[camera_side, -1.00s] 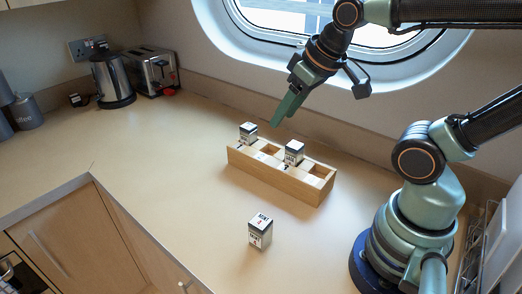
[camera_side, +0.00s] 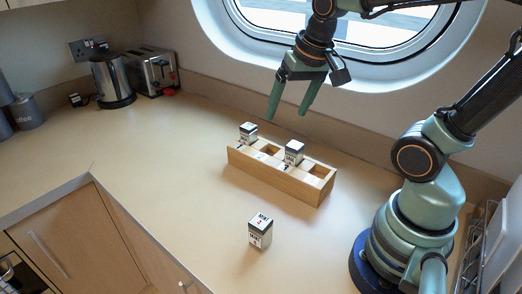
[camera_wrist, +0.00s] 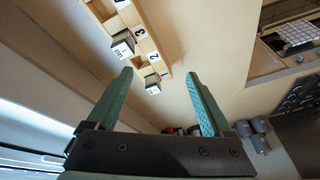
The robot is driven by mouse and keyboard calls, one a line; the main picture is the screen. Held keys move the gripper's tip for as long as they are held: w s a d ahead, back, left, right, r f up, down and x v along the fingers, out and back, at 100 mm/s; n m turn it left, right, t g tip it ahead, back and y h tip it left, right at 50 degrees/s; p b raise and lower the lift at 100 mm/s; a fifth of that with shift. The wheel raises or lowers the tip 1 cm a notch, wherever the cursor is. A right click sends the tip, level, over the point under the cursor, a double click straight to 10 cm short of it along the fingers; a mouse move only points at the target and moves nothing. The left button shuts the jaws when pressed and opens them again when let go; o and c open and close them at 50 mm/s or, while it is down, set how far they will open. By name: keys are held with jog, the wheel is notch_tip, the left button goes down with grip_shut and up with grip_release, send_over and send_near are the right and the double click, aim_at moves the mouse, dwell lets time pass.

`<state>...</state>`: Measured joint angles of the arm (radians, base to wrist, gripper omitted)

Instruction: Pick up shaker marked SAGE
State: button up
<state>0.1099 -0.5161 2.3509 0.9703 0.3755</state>
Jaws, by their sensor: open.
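Three small white shakers with dark-edged tops are in the side view. One (camera_side: 248,132) stands in the left end of the wooden rack, one (camera_side: 294,152) stands right of the rack's middle, and one (camera_side: 260,231) stands upright on the open counter. Their lettering is too small to read surely, so I cannot tell which is SAGE. My gripper (camera_side: 288,115) is open and empty, above and behind the rack. In the wrist view the open fingers (camera_wrist: 160,82) show with the two racked shakers (camera_wrist: 123,48) (camera_wrist: 153,84) beyond them.
The wooden rack (camera_side: 270,178) has several numbered slots, some empty. A porthole window (camera_side: 390,45) is behind my gripper. A kettle (camera_side: 112,80) and toaster (camera_side: 153,72) stand at the back left. The counter left of the rack is clear.

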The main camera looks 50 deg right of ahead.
aim_at(295, 144)
jog(key=w+d+f+m+g, duration=0.2)
jog(key=d+f+m+g, duration=0.2)
jog(key=d+m, duration=0.6)
jog(key=f, duration=0.2)
jog(key=a+f+m, duration=0.1)
jog(key=f, duration=0.1)
jog(key=f+m, duration=0.1)
jog(key=f, duration=0.2)
jog(key=shift+w+a+f, duration=0.1)
jog(key=shift+a, duration=0.2)
jog(key=shift+w+f, duration=0.15)
jog(key=shift+f, duration=1.2)
jog(key=shift+w+f, duration=0.1)
jog(key=shift+f, duration=1.2)
jog(key=shift+c, duration=0.3)
grip_shut()
jog(key=shift+r, duration=0.1)
